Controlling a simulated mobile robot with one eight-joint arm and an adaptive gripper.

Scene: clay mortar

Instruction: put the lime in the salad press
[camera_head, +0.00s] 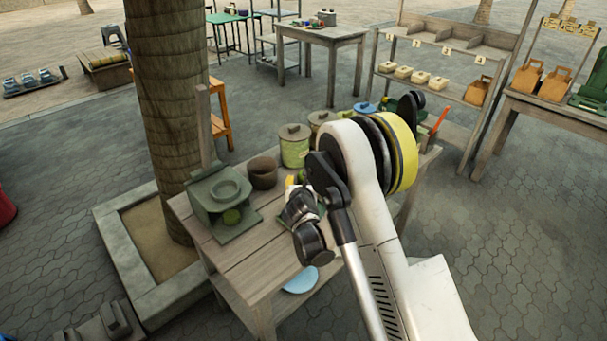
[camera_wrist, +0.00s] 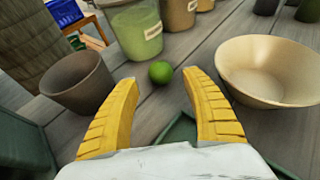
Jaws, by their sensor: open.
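The lime (camera_wrist: 160,72) is a small green ball on the wooden table, just beyond and between my fingertips in the wrist view. My gripper (camera_wrist: 162,80) has its yellow fingers spread wide, with nothing held between them. The salad press (camera_head: 212,190) appears to be the dark green box-like thing with a round top at the table's left end.
A brown pot (camera_wrist: 75,82) stands left of the lime, a cream bowl (camera_wrist: 265,75) right. A green canister (camera_wrist: 136,28) stands behind it. A dark green flat thing (camera_wrist: 180,131) lies under my gripper. A palm trunk (camera_head: 172,100) rises beside the table (camera_head: 240,262).

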